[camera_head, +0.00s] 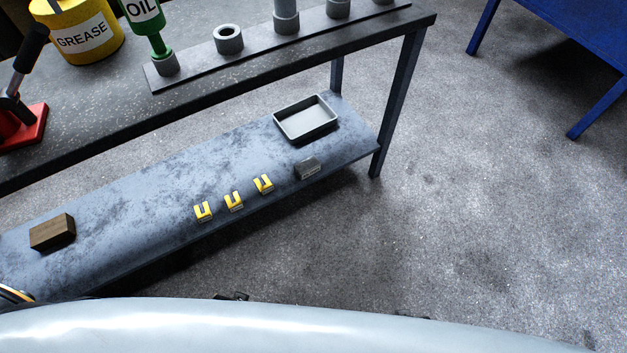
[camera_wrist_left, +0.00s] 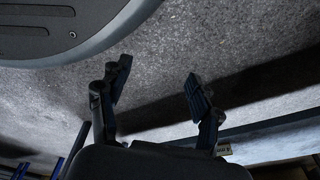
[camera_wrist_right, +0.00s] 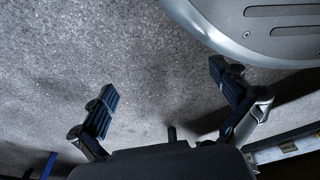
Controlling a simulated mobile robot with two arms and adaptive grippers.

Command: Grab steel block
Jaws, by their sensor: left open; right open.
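The steel block (camera_head: 306,168) looks like the small dark grey block on the lower shelf (camera_head: 150,200), near the shelf's right end and just in front of a grey tray. I cannot make it out in either wrist view. My left gripper (camera_wrist_left: 158,72) is open and empty above the floor in the left wrist view. My right gripper (camera_wrist_right: 163,80) is also open and empty above the floor in the right wrist view. Neither gripper shows clearly in the head view, where my pale body covers the bottom edge. Both are apart from the block.
Three yellow notched blocks (camera_head: 234,202) stand left of the steel block. A brown block (camera_head: 52,232) lies at the shelf's left. The tray (camera_head: 306,118) is behind. The bench top (camera_head: 200,85) overhangs the shelf's rear; its leg (camera_head: 398,105) stands at the right end.

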